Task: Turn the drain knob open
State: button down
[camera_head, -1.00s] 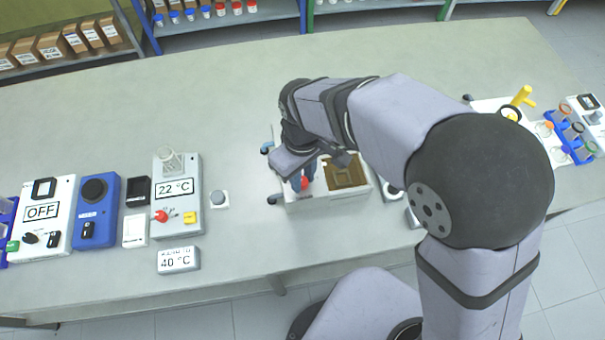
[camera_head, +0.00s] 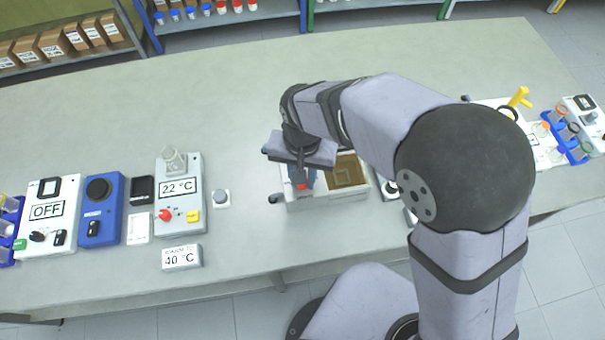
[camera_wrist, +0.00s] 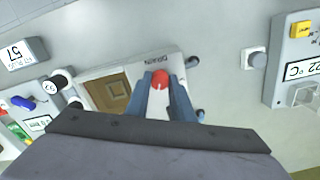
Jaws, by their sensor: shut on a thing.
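The drain knob (camera_wrist: 160,79) is red and round with a pale mark on it. It sits on a white box (camera_wrist: 128,72) under the printed word DRAIN. In the head view the knob (camera_head: 302,186) shows as a small red spot at the box's front left, partly covered by my gripper. My gripper (camera_wrist: 161,84) has its two blue fingers on either side of the knob and is shut on it. In the head view the gripper (camera_head: 301,176) points down from above.
A brown recessed square (camera_head: 347,171) fills the box's right side. Left stand a 22 °C heater (camera_head: 180,215) with a glass vessel, a 40 °C sign (camera_head: 181,258), and a blue device (camera_head: 100,212). The bench (camera_head: 235,95) behind is clear.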

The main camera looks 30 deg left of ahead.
jog(key=shift+w+a+r+m, duration=0.1)
jog(key=shift+m, duration=2.2)
jog(key=c, duration=1.5)
grip_release()
jog(key=shift+c, duration=0.2)
jog(key=shift+r+b, duration=0.75)
jog(key=shift+r, duration=2.9)
